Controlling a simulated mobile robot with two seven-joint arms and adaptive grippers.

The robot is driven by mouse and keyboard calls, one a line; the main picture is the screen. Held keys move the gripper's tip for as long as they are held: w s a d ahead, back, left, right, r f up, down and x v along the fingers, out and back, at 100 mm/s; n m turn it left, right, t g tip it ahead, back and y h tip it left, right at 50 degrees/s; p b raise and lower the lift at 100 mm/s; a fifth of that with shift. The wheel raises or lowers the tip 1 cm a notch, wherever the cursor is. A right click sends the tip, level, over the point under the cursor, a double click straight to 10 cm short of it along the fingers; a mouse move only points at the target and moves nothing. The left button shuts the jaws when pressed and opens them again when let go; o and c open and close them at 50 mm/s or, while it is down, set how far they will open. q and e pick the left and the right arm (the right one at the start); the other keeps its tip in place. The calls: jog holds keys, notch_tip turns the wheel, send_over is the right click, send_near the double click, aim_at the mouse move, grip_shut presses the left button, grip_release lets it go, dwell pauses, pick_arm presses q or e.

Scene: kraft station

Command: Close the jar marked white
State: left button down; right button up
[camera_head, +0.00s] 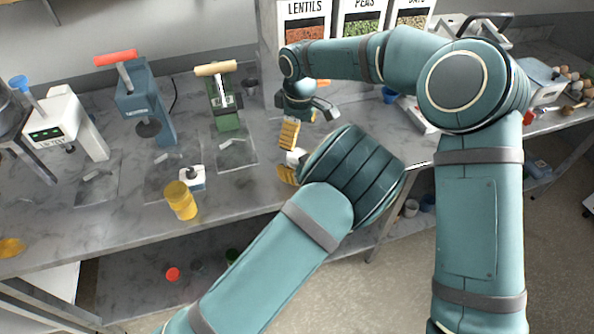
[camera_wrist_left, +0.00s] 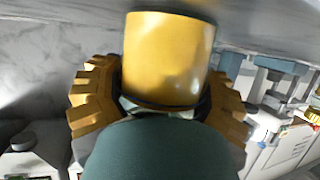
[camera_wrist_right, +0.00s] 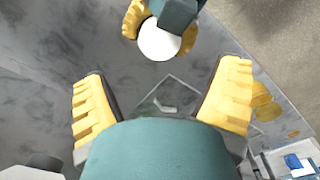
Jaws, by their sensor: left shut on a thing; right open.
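My left gripper (camera_wrist_left: 160,105) is shut on a yellow, glossy cylindrical jar (camera_wrist_left: 170,58). In the right wrist view a round white face (camera_wrist_right: 160,40) shows between the left fingers; I cannot tell whether it is a lid, a marking or the contents. In the head view the left gripper (camera_head: 287,172) is mostly hidden by its own arm, with a little white beside it. My right gripper (camera_head: 308,120) is open and empty, just behind the left one above the counter. Its two yellow fingers (camera_wrist_right: 163,105) stand wide apart in the right wrist view.
Another yellow jar (camera_head: 181,200) stands near the counter's front edge, beside a small white item (camera_head: 192,177). A yellow disc (camera_head: 10,247) lies far left. Green (camera_head: 226,105), blue (camera_head: 145,105) and white (camera_head: 67,122) lever devices stand behind. The marble counter (camera_head: 240,195) is clear beside my left gripper.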

aim_at(298, 154)
jog(key=shift+w+f, duration=0.1)
jog(key=shift+f, duration=3.95)
jog(key=shift+c, duration=0.4)
jog(key=c, duration=1.3)
jog(key=shift+o, duration=0.2)
jog(key=shift+d+f+m, duration=0.1)
jog(key=shift+f+m, duration=0.05)
jog(key=shift+m, duration=1.45)
jog(key=o, duration=1.2)
jog(key=shift+c, duration=0.2)
jog(key=shift+r, duration=0.2)
